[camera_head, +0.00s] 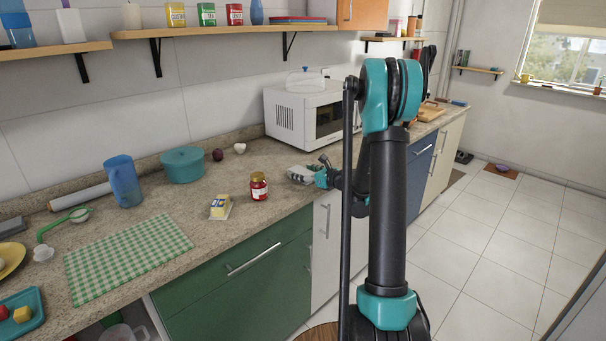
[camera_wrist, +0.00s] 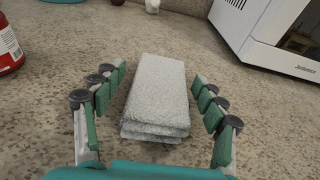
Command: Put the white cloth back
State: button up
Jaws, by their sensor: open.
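The white cloth (camera_wrist: 158,95) is folded into a thick block and lies on the counter, between the two fingers of my gripper (camera_wrist: 160,100) in the wrist view. The fingers are spread apart, with a gap visible on each side of the cloth.
The jar (camera_wrist: 8,48) stands left of my gripper, and the microwave (camera_wrist: 270,35) is at right. Wall shelves (camera_head: 225,31) hang above.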

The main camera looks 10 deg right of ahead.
jog(key=v, duration=1.2)
jog(key=s+a+f+n+g+h, duration=0.2)
jog(key=s+a+f+n+g, duration=0.15)
jog(key=s+n, duration=0.45)
jog(key=s+a+f+n+g+h, duration=0.2)
jog(key=s+a+n, duration=0.3)
jog(key=s+n, duration=0.35)
jog(key=s+d+f+n+g+h, duration=0.1)
jog(key=s+d+f+n+h, duration=0.1)
jog(key=s+n, duration=0.4)
jog(key=s+d+f+n+g+h, duration=0.2)
jog(key=s+n, duration=0.4)
jog(key=s, duration=0.3)
jog(key=shift+s+d+f+h, duration=0.3)
jog(key=shift+d+f+h, duration=0.25)
jog(key=shift+d, duration=0.25)
